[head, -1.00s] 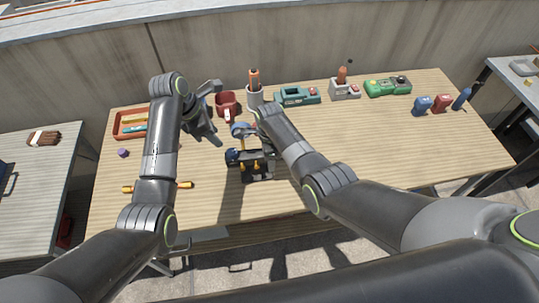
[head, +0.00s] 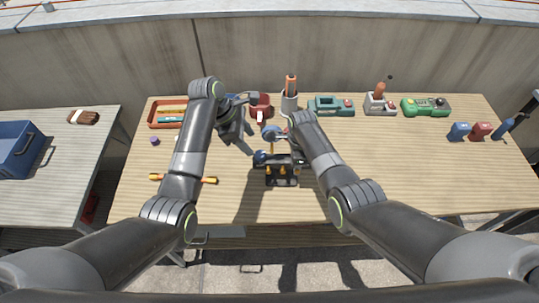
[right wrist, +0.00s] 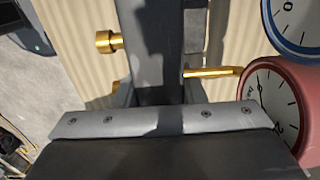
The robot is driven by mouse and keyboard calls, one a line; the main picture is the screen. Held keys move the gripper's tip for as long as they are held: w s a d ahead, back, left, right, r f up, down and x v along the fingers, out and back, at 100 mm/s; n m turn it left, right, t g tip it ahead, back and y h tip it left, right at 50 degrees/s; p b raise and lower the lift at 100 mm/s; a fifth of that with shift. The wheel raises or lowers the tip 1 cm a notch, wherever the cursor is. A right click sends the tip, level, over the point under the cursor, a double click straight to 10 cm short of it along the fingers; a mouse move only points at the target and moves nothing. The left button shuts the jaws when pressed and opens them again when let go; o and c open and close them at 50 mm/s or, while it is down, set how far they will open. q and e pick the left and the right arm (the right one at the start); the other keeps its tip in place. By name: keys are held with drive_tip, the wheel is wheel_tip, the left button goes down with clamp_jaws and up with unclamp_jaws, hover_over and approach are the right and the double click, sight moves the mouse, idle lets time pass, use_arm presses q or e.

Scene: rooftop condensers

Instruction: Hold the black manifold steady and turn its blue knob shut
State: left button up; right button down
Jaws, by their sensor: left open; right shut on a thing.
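The black manifold (head: 283,179) stands on the wooden table near its middle, with brass fittings on its front. Its blue knob (head: 260,157) is at its left end. A blue gauge (head: 270,132) rises above it. My right gripper (head: 298,152) is shut on the manifold from above, its fingers partly hidden by the wrist. In the right wrist view the manifold's dark body (right wrist: 158,50) runs up from the gripper, with a red gauge (right wrist: 272,100) at the right. My left gripper (head: 250,125) is open and empty, above and behind the knob, apparently apart from it.
An orange-handled screwdriver (head: 183,178) lies at the table's left. The table right of my right arm is largely clear.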

use_arm(q)
wheel_tip(320, 180, down, 2)
drive_tip(key=s+d+m+h, duration=0.1)
drive_tip(key=s+m+h, duration=0.1)
drive_tip(key=m, duration=0.3)
drive_tip(key=m+t+h, duration=0.8)
drive_tip(key=m+t, duration=0.3)
drive_tip(key=m, duration=1.3)
approach(256, 157)
drive_tip(key=x, duration=1.1)
drive_tip(key=shift+w+d+f, duration=0.15)
drive_tip(key=shift+w+d, duration=0.1)
drive_tip(key=shift+d, duration=0.05)
